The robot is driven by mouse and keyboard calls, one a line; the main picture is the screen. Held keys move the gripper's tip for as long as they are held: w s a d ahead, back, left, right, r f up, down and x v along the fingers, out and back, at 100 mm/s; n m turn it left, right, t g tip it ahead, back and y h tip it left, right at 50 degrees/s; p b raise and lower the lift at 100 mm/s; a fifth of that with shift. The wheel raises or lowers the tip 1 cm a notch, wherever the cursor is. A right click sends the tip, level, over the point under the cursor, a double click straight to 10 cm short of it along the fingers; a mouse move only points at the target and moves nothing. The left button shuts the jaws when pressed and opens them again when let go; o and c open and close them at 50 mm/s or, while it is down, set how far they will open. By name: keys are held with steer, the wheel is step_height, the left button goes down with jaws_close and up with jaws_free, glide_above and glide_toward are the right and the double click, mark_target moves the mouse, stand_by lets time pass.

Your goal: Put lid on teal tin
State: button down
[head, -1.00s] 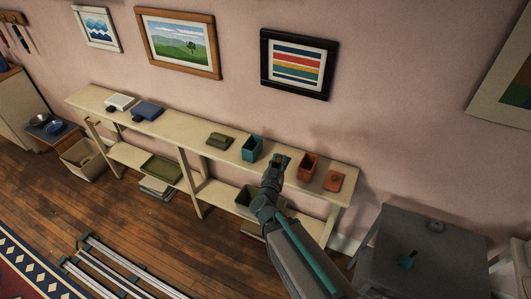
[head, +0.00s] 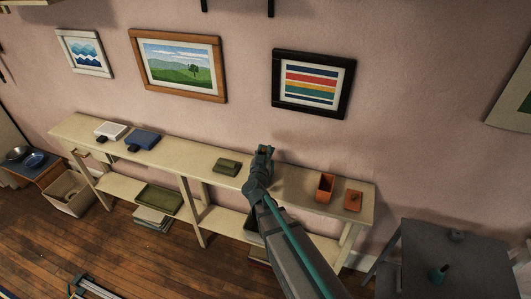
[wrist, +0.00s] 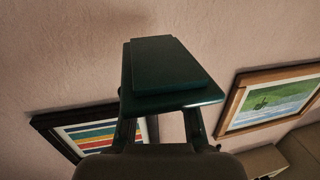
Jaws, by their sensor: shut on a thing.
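My gripper (head: 265,152) is over the middle of the long cream shelf, in front of the wall. In the wrist view, a dark teal rectangular piece that looks like the lid (wrist: 165,65) sits at the end of my gripper, which is shut on it. It has a flat slab and a wider rim. In the head view I cannot make out the lid at my gripper. The teal tin does not show now; my gripper and arm cover the shelf just right of the olive box, where it may stand.
On the cream shelf (head: 300,183), an olive box (head: 228,167) is left of my gripper. An open orange box (head: 325,187) and a flat orange piece (head: 353,201) are at right. Blue (head: 143,139) and white (head: 111,130) boxes are far left. A grey table (head: 480,265) is right.

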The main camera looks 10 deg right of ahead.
steer(key=shift+r+p, duration=0.15)
steer(key=shift+p, duration=0.3)
step_height(320, 180, down, 5)
steer(key=b, duration=0.3)
steer(key=shift+p, duration=0.35)
stand_by(1.1)
steer(key=shift+f+b, duration=0.5)
steer(key=shift+f, duration=0.45)
steer(key=c, duration=0.9)
jaws_free()
